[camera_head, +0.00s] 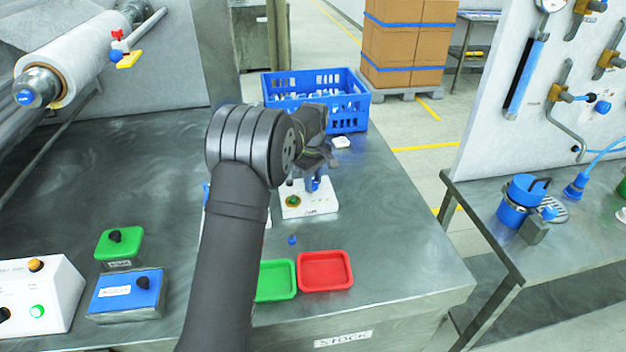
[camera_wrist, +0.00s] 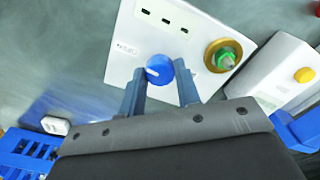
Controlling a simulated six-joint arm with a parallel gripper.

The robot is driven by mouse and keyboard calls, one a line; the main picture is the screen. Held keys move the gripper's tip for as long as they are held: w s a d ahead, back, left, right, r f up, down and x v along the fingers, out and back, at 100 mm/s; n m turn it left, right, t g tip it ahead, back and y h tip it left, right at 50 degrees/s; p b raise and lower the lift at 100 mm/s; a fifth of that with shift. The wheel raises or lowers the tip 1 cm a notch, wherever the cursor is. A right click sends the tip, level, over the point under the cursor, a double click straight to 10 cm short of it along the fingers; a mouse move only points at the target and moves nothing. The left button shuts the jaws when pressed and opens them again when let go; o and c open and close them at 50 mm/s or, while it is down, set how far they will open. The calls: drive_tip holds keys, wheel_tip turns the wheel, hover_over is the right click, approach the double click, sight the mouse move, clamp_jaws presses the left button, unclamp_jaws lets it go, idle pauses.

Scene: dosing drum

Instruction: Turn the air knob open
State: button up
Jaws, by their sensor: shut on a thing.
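The air knob (camera_wrist: 159,68) is a round blue knob with a white mark, on a white box (camera_wrist: 140,22). In the wrist view its white mark lies toward the left of its face. Small lettering on the box, left of the knob, is hard to read. My gripper (camera_wrist: 161,76) is shut on the knob, one finger on each side. In the head view my gripper (camera_head: 314,183) is over the white box (camera_head: 295,209), and the knob is mostly hidden by the fingers and wrist.
A brass fitting with a green centre (camera_wrist: 223,55) sits beside the knob. A blue crate (camera_head: 345,118) stands behind the box. A green tray (camera_head: 275,295) and a red tray (camera_head: 325,285) lie in front, with a small blue piece (camera_head: 292,240) between. The steel table right of the box is clear.

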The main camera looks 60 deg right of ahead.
sight(313, 183)
drive_tip(key=o, duration=1)
drive_tip(key=shift+c, duration=0.2)
wheel_tip(313, 183, up, 17)
drive_tip(key=shift+r, duration=0.2)
drive_tip(key=shift+f, duration=0.1)
wheel_tip(313, 183, down, 17)
drive_tip(key=shift+f, duration=0.15)
idle(0.3)
